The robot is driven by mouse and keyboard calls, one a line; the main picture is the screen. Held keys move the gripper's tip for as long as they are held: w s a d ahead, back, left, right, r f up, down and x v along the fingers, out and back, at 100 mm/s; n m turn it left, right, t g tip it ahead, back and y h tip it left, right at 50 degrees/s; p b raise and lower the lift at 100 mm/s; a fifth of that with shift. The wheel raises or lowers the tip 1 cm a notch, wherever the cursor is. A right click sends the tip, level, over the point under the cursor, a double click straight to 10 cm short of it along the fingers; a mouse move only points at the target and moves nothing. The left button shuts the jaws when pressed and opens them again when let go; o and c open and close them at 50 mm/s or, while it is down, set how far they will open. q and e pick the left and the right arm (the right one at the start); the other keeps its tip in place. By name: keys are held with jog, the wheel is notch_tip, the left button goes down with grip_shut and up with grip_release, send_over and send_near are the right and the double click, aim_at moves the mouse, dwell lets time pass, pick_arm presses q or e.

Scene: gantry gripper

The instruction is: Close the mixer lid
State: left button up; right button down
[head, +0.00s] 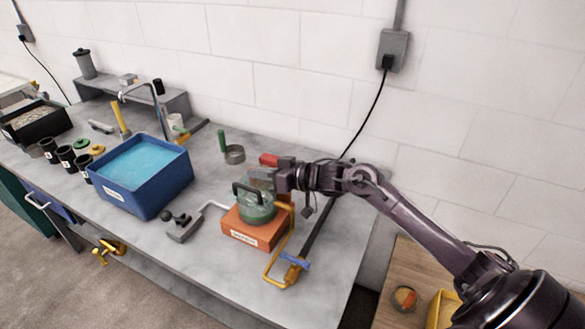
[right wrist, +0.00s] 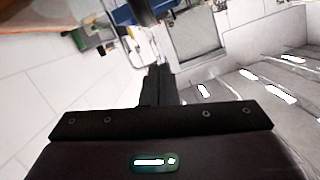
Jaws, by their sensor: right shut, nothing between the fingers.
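The mixer is a small machine with an orange labelled base (head: 252,234) and a round green bowl part (head: 256,210). A dark curved handle (head: 241,188) rises over its top. I cannot clearly tell the lid from the bowl or how far it is open. My right gripper (head: 258,178) reaches in from the right, just above and behind the mixer top. It is shut with nothing in it; whether it touches the mixer is unclear. In the right wrist view its dark fingers (right wrist: 160,84) are together. My left gripper is not in view.
A blue bin (head: 152,199) with light-blue contents stands left of the mixer. A grey tool (head: 185,228) lies between them. A red block (head: 269,160) sits behind the mixer. The front strip of bench is mostly clear.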

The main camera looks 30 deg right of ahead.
jog(key=shift+s+d+b, duration=0.45)
jog(key=shift+s+b, duration=0.15)
jog(key=shift+b, duration=0.2)
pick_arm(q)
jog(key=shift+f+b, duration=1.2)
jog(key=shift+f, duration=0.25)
pick_arm(e)
jog(key=r+v, duration=0.1)
jog(key=v, duration=0.7)
jog(key=shift+s, duration=0.3)
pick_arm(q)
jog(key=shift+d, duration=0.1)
pick_arm(e)
jog(key=shift+d, duration=0.1)
